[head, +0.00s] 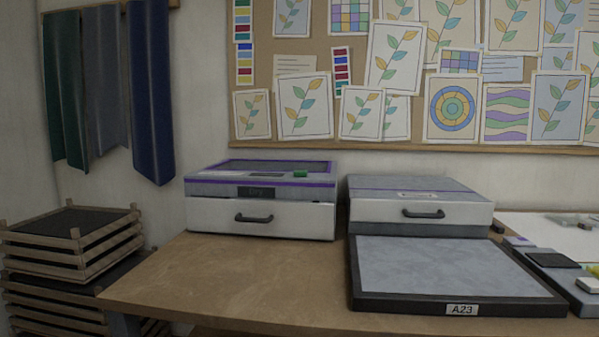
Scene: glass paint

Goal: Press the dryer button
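The dryer (225,188) is a grey and white box with purple trim on the wooden table, left of the middle in the head view. A dark label reading "Dry" (257,192) is on its front. A small green button (300,174) sits on its top near the front right. Its white front drawer (285,221) with a dark handle looks shut. Neither of my grippers shows in this view.
A second grey and white box (420,208) with a handle stands to the right. A dark-framed grey tray (450,270) labelled A23 lies before it. Small items (551,260) lie far right. Wooden racks (75,240) stand left. The table (230,275) before the dryer is clear.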

